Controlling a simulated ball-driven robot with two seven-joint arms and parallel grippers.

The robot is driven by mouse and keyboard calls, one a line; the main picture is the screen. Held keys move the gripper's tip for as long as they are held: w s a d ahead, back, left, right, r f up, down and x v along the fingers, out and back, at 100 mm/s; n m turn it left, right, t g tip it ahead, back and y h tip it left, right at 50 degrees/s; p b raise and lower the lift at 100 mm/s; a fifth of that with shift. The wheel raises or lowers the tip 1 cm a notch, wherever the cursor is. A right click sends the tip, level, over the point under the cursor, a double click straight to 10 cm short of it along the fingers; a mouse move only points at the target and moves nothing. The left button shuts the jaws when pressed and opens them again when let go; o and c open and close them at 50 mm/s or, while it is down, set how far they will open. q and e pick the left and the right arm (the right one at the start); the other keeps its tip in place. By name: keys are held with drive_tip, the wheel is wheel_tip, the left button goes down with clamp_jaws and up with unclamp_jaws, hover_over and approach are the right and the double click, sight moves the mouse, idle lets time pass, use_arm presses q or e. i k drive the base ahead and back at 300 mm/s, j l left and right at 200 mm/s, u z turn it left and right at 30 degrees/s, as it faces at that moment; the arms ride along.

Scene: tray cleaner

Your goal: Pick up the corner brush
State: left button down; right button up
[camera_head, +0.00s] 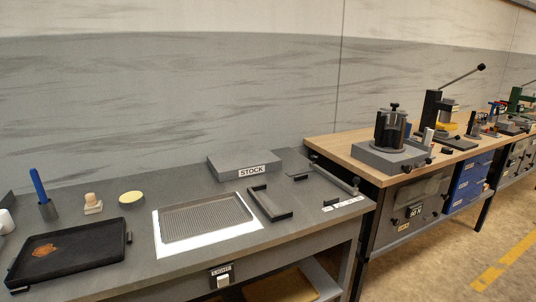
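A slim blue handle (38,184) stands upright, slightly tilted, in a small dark cup (48,210) at the back left of the grey bench. A small block with a pale wooden knob (91,203) sits to its right. I cannot tell for sure which of these is the corner brush; bristles are not clearly visible on either. A black tray (88,258) with an orange-brown patch (43,251) lies in front of them. Neither of my grippers shows in the head view.
A yellow oval pad (131,197) lies right of the knobbed block. A ribbed tray (205,217) lies on a bright white panel (166,245). A grey STOCK block (228,162) and a dark open frame (265,212) are farther right. A white object (5,222) is at the left edge.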

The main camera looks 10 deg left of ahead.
sight(40, 190)
drive_tip(key=u, duration=1.7)
